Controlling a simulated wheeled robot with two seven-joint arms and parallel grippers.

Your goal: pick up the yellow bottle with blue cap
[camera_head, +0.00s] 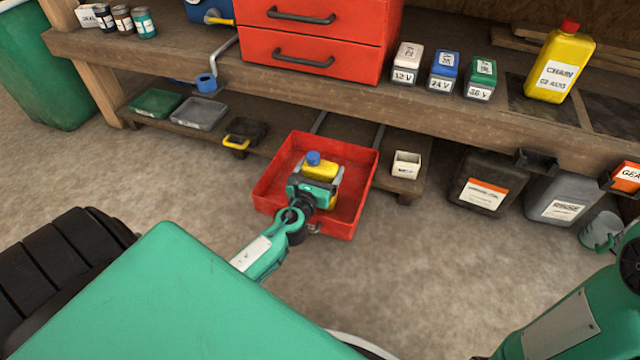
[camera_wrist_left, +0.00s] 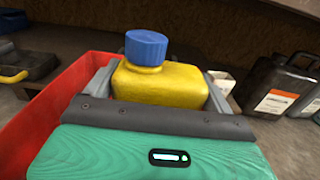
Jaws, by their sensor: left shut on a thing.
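The yellow bottle with blue cap (camera_wrist_left: 160,84) stands upright between the fingers of my left gripper (camera_head: 315,189), which is shut on it. In the head view the bottle (camera_head: 320,170) shows inside or just over the red tray (camera_head: 268,184); I cannot tell whether it touches the tray's floor. In the left wrist view the tray's red wall (camera_wrist_left: 50,120) is at the left of the gripper. The lower part of the bottle is hidden behind the gripper. My right gripper is not in view; only part of my right arm shows at lower right.
A wooden bench holds a red drawer cabinet (camera_head: 310,40), several battery packs and a larger yellow bottle with a red cap (camera_head: 562,62). A low shelf below has green and grey trays (camera_head: 199,112) and a small white box (camera_head: 406,164). Dark jugs (camera_head: 487,182) stand at right.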

